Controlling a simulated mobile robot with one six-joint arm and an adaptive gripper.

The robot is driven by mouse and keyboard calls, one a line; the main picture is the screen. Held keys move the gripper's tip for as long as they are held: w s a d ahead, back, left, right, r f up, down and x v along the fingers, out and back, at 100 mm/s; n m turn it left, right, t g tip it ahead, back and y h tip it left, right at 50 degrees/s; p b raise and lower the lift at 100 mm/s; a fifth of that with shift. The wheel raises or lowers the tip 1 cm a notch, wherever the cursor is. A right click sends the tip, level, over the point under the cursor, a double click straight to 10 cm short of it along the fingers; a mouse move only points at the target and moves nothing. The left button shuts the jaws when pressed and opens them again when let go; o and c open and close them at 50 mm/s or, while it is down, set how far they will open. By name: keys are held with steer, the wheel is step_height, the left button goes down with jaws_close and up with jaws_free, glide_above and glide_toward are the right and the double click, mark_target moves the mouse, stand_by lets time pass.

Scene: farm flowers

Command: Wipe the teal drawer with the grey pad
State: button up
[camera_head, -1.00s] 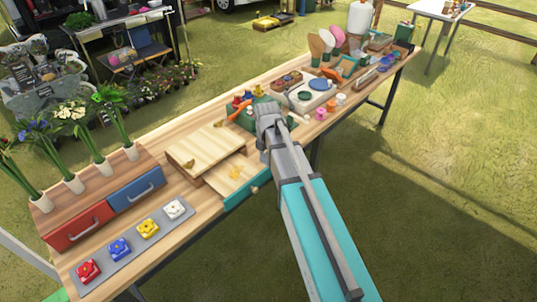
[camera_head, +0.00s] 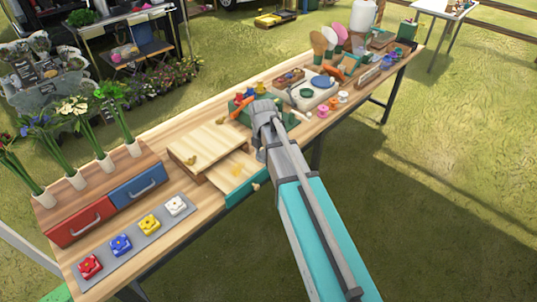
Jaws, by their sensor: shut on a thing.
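The teal drawer (camera_head: 241,194) is pulled out from a light wooden box (camera_head: 208,143) on the table, towards the front edge. Its inside is pale wood with a yellowish patch (camera_head: 237,170). My gripper (camera_head: 262,108) is just right of and behind the drawer, by a green holder. Its fingers point away from the camera and are mostly hidden by my own arm. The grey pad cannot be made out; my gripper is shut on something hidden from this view.
A grey mat (camera_head: 106,262) holds coloured flower blocks. A green holder (camera_head: 240,114) and small tools crowd the table behind and right of my gripper.

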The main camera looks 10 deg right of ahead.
steer(key=w+a+f+b, duration=0.1)
steer(key=a, duration=1.1)
steer(key=shift+w+a+f, duration=0.15)
steer(key=shift+w+f, duration=0.1)
